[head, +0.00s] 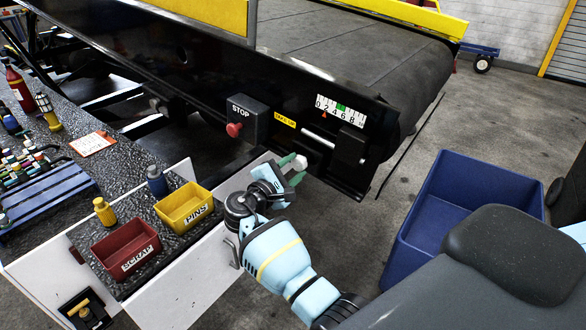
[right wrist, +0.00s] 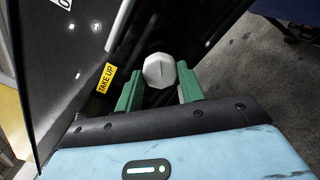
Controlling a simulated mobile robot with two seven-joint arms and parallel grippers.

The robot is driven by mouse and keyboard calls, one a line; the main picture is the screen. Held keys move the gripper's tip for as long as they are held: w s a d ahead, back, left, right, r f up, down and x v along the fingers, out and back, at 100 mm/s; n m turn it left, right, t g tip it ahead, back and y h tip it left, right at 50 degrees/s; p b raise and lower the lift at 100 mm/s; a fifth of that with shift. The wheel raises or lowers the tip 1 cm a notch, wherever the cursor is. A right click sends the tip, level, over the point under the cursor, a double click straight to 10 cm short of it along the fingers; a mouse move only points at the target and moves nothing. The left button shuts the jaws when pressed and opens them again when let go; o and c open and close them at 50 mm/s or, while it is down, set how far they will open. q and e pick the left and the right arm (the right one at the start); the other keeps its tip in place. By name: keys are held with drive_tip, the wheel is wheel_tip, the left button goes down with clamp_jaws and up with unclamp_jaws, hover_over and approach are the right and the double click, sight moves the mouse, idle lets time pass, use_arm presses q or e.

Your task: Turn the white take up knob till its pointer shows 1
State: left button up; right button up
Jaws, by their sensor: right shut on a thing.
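The white take up knob (head: 299,162) sits low on the black side of the belt loader; in the right wrist view the knob (right wrist: 159,70) is faceted, with a thin dark line on its face. My right gripper (head: 293,168) has its green fingers on either side of the knob, shut on it. The white scale (head: 341,110) on the frame carries numbers from 0 to 8 and a green patch near 4. Its small red pointer (head: 324,115) is near the low end, close to 2; its exact reading is too small to tell. My left gripper is not in view.
A black STOP box (head: 247,118) with a red button is left of the yellow TAKE UP label (head: 285,120). A yellow PINS bin (head: 185,207) and red SCRAP bin (head: 125,250) stand on the bench at left. A blue crate (head: 470,200) is on the floor at right.

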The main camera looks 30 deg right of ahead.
drive_tip(key=shift+r+n, duration=0.1)
drive_tip(key=shift+n, duration=2)
drive_tip(key=o, duration=1)
drive_tip(key=shift+d, duration=0.1)
drive_tip(key=shift+c, duration=0.2)
drive_tip(key=v, duration=0.8)
drive_tip(key=shift+b, duration=0.3)
